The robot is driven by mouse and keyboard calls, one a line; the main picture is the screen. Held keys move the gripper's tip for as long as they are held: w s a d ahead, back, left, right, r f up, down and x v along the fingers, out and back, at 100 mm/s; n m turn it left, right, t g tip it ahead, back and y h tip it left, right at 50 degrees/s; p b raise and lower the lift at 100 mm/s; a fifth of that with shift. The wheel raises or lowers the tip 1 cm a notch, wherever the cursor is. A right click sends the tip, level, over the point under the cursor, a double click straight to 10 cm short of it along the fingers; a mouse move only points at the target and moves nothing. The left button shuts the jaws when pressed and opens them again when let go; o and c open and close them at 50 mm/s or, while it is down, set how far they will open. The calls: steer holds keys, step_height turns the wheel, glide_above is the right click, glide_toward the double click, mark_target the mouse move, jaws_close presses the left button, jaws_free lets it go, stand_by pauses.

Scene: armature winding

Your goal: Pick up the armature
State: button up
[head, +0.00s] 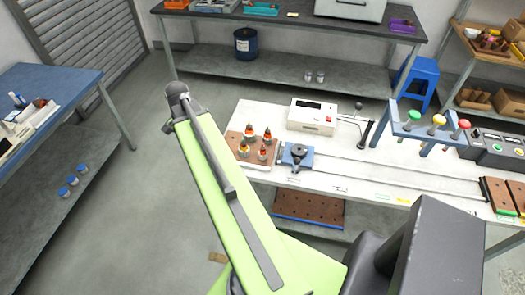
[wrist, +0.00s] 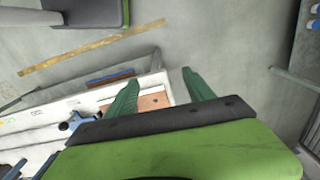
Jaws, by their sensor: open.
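Several small armatures (head: 263,153) with orange-red middles and dark tips stand upright on a brown board (head: 259,165) at the left end of the white bench (head: 345,183) in the head view. My gripper (wrist: 160,77) shows in the wrist view as two green fingers spread apart with nothing between them. Part of a brown board (wrist: 152,102) shows beside the left finger, on the white bench end. No armature can be made out in the wrist view. My gripper's fingers cannot be made out in the head view.
A blue fixture (head: 297,156) sits right of the board, with a white box unit (head: 313,116) behind. A frame (head: 438,131) with coloured knobs stands further right. A blue-topped table (head: 55,85) is at the left. The floor between them is clear.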

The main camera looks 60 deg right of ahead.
steer(key=s+d+r+m+p, duration=0.25)
steer(key=s+d+m, duration=0.6)
steer(key=d, duration=0.55)
steer(key=r+m, duration=0.2)
steer(key=m, duration=0.3)
glide_above(263, 147)
steer(key=f+b, duration=1.2)
steer(key=f, duration=0.1)
steer(key=shift+w+d, duration=0.25)
steer(key=shift+d, duration=0.1)
steer(key=f+b, duration=0.5)
steer(key=shift+s+a+f+b, duration=0.15)
steer(key=shift+s+f+b, duration=0.05)
steer(key=shift+b, duration=0.1)
steer(key=shift+r, duration=0.2)
steer(key=shift+c, duration=0.3)
jaws_close()
